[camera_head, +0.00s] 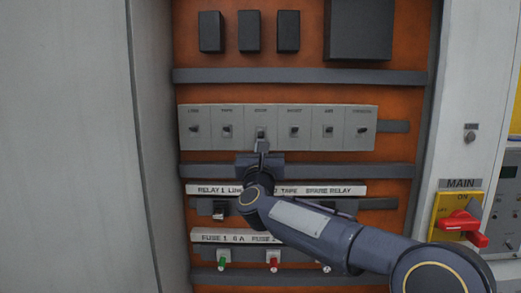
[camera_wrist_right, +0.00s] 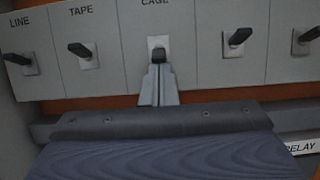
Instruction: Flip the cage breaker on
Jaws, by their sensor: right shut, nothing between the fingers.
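The cage breaker (camera_wrist_right: 158,50) is the third from the left in a row of grey breakers, under the label CAGE in the right wrist view. Its small dark lever sits on a pale plate, and it also shows in the head view (camera_head: 260,133). My right gripper (camera_head: 262,146) is shut and empty, directly below that lever. In the right wrist view its fingertips (camera_wrist_right: 158,72) reach the lever's lower end; whether they touch it I cannot tell. The lever's exact position is partly hidden by the fingertips. My left gripper is not in view.
The line breaker (camera_wrist_right: 20,59) and tape breaker (camera_wrist_right: 82,50) sit to the left, and more breakers to the right. Relays and fuses (camera_head: 273,258) lie below, partly behind my right arm. A red main switch (camera_head: 460,222) is at right. The cabinet's side wall (camera_head: 150,150) stands left.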

